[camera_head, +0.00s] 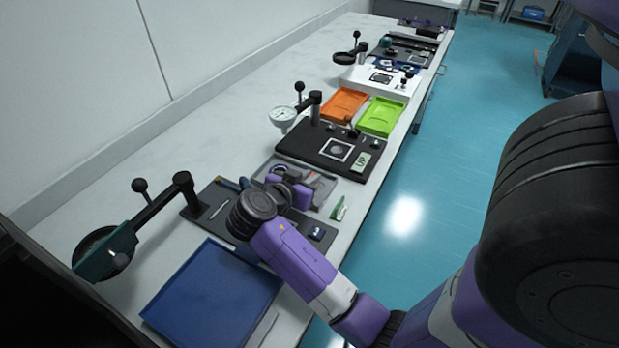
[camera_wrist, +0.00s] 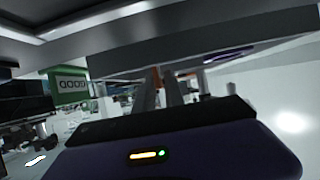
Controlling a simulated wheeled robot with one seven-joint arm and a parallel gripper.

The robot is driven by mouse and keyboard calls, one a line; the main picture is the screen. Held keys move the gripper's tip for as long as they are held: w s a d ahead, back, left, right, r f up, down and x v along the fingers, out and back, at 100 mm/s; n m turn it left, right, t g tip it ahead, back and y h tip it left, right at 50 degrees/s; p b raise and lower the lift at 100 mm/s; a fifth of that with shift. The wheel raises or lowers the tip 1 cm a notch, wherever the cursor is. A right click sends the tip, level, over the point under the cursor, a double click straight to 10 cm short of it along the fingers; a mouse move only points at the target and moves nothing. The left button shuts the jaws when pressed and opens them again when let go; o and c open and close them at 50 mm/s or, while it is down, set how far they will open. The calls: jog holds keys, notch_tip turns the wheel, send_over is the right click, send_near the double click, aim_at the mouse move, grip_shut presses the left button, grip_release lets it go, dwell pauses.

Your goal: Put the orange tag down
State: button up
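My gripper (camera_head: 290,188) is low over the grey tray (camera_head: 262,170), and my wrist hides part of that tray. In the wrist view the fingers (camera_wrist: 167,88) stand close together, dark and blurred. A small orange sliver (camera_wrist: 155,77) shows by the fingertips and may be the orange tag. I cannot tell whether the fingers grip it. In the head view a small orange-red patch (camera_head: 312,177) shows in the grey tray beside the gripper, too small to identify.
A blue tray (camera_head: 213,298) lies in front, and a dark board (camera_head: 212,205) with a magnifier arm (camera_head: 155,208) is left of the gripper. A black board (camera_head: 305,145), an orange tray (camera_head: 344,104) and a green tray (camera_head: 381,116) stand behind. A green-white item (camera_head: 339,208) lies near the right edge.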

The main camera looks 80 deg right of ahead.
jog(key=shift+o, duration=0.7)
jog(key=shift+r, duration=0.2)
jog(key=v, duration=1.2)
